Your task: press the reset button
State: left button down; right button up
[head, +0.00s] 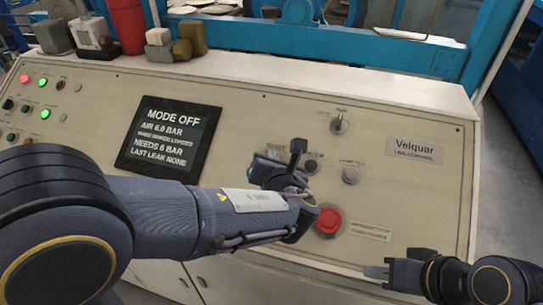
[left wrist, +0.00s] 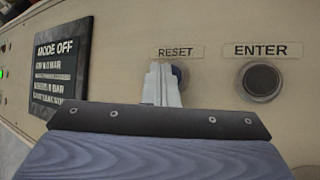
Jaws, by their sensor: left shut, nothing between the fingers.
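The reset button (left wrist: 177,73) is a dark round button under the RESET label (left wrist: 176,52) in the left wrist view. My left gripper's pale fingers (left wrist: 160,82) are shut with nothing between them and cover its left part. Whether the tips touch it, I cannot tell. In the head view my left gripper (head: 272,161) is over the panel by the small buttons, and the hand hides the reset button. My right gripper (head: 377,271) is low at the right, over the panel's front edge; its finger gap is unclear.
The ENTER button (left wrist: 262,80) is just right of reset. A red mushroom button (head: 329,220) sits below, close to my left wrist. A knob (head: 351,174) and a key switch (head: 338,124) stand further right. The screen (head: 170,134) reads MODE OFF.

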pick_arm(q)
jog(key=shift+s+a+r+p, duration=0.15)
jog(key=shift+s+r+p, duration=0.25)
jog(key=shift+r+p, duration=0.25)
jog(key=shift+r, duration=0.1)
jog(key=r+p, duration=0.1)
jog(key=s+r+p, duration=0.2)
jog(key=r+p, duration=0.1)
jog(key=shift+s+a, duration=0.2)
jog(key=shift+a, duration=0.2)
dwell(0.5)
